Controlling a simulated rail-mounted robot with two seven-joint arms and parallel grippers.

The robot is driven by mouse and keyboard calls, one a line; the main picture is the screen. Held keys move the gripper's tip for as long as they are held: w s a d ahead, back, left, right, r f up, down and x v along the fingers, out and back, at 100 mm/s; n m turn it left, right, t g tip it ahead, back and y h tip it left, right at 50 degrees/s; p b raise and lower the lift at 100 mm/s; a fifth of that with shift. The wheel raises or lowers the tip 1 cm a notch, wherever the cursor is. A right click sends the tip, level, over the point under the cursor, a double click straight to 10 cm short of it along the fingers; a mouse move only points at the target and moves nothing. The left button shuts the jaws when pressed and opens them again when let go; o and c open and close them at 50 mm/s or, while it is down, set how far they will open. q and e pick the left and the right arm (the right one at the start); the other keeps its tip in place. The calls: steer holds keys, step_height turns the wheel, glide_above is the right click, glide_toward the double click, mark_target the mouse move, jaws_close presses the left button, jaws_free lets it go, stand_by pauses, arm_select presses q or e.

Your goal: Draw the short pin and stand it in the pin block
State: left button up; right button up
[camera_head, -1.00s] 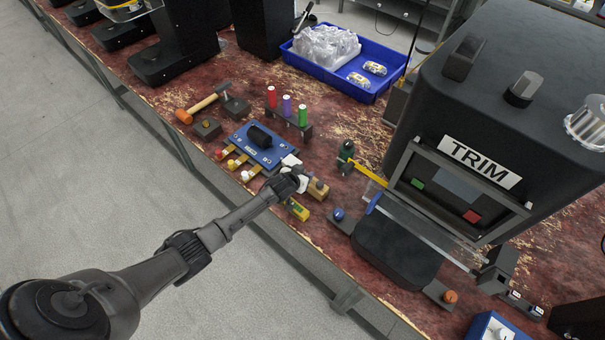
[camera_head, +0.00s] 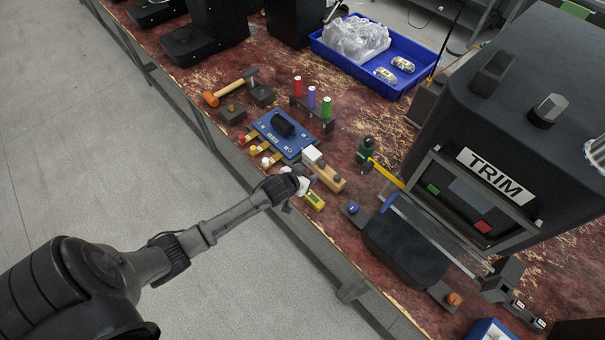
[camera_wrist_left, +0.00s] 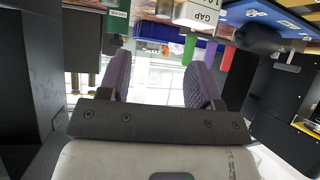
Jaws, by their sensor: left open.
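A blue plate (camera_head: 284,137) with a black grip lies on the bench. Several brass strips with red, yellow and white knobs (camera_head: 253,150) stick out of its near left side. I cannot tell which is the short pin. Beside it are two small dark blocks, one with a brass knob (camera_head: 232,114) and one plain (camera_head: 262,95); I cannot tell which is the pin block. My left gripper (camera_head: 300,182) is over the bench's front edge, near the white GAP block (camera_head: 312,156). In the left wrist view its purple fingers (camera_wrist_left: 158,72) are apart with nothing between them.
A dark rack holds red, purple and green cylinders (camera_head: 312,98). A hammer (camera_head: 228,90) lies behind the plate. A wooden block (camera_head: 328,178) and a yellow item (camera_head: 314,201) are by my gripper. The TRIM machine (camera_head: 480,170) stands right, a blue tray (camera_head: 340,72) behind.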

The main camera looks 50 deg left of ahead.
arm_select(q)
steer(key=shift+v, duration=1.05)
steer(key=shift+w+d, duration=0.1)
steer(key=s+d+r+m+g, duration=0.5)
steer(key=s+d+r, duration=0.35)
steer(key=s, duration=0.35)
steer(key=s+d+f+n+g+h, duration=0.1)
steer(key=s+d, duration=0.2)
steer(key=s, duration=0.5)
steer(key=s+d+f+g+h, duration=0.1)
steer(key=s+d+f, duration=0.15)
steer(key=s, duration=0.55)
step_height(320, 180, up, 26)
steer(key=p, duration=2.5)
steer(key=shift+s+d+p, duration=0.15)
steer(key=shift+s+p, duration=0.05)
steer(key=shift+p, duration=0.2)
